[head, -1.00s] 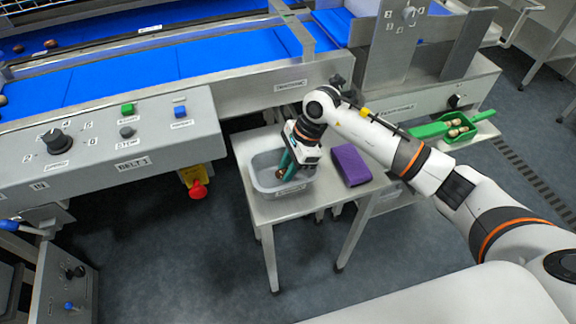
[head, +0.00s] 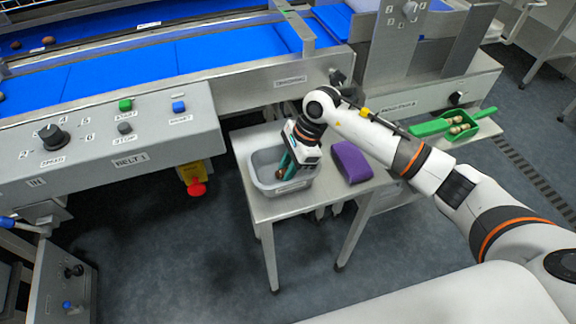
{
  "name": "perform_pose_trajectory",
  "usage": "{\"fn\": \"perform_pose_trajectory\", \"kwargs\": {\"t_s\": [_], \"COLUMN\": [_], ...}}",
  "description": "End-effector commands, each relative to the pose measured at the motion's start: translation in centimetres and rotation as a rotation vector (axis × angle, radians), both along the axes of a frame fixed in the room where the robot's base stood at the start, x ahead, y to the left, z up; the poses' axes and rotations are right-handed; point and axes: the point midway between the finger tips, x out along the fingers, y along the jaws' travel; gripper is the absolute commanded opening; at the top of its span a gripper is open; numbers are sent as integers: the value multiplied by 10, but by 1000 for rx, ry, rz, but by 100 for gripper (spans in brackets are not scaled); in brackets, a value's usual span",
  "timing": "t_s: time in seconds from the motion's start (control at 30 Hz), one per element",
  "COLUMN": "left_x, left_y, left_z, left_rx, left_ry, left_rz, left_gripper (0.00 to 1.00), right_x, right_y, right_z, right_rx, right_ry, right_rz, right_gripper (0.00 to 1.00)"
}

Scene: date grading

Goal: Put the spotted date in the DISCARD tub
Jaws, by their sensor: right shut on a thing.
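My right gripper (head: 286,170) points down into a grey tub (head: 268,188) on a small steel table. Its teal fingers are shut on a small brown date (head: 280,175), inside the tub's opening. The date's spots are too small to make out. The label on the tub's front is too small to read. The gripper hides part of the tub's inside. My left gripper is not in view.
A purple block-like item (head: 351,162) lies on the steel table (head: 318,197) right of the tub. A green scoop tray (head: 459,126) with several dates stands further right. The blue belt (head: 130,70) carries a few dates at far left. A control panel (head: 120,135) stands left.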

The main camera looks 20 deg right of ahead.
Motion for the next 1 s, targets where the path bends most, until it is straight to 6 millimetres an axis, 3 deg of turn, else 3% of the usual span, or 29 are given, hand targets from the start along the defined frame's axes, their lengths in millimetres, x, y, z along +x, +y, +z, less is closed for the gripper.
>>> {"fn": "perform_pose_trajectory", "kwargs": {"t_s": [0.03, 0.2, 0.57, 0.67, 1.0], "left_x": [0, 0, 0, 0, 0], "left_y": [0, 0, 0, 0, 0], "left_z": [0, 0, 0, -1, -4], "left_rx": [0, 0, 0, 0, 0], "left_ry": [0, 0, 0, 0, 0], "left_rz": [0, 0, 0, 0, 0], "left_gripper": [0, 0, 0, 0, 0], "right_x": [0, 0, 0, 1, 2], "right_y": [0, 0, -2, -7, -34], "right_z": [0, 0, 4, 15, 80], "right_rx": [0, 0, 0, -2, -2], "right_ry": [0, 0, -1, -2, -4], "right_rz": [0, 0, 0, 0, -2], "right_gripper": [18, 50, 51, 51, 51]}}
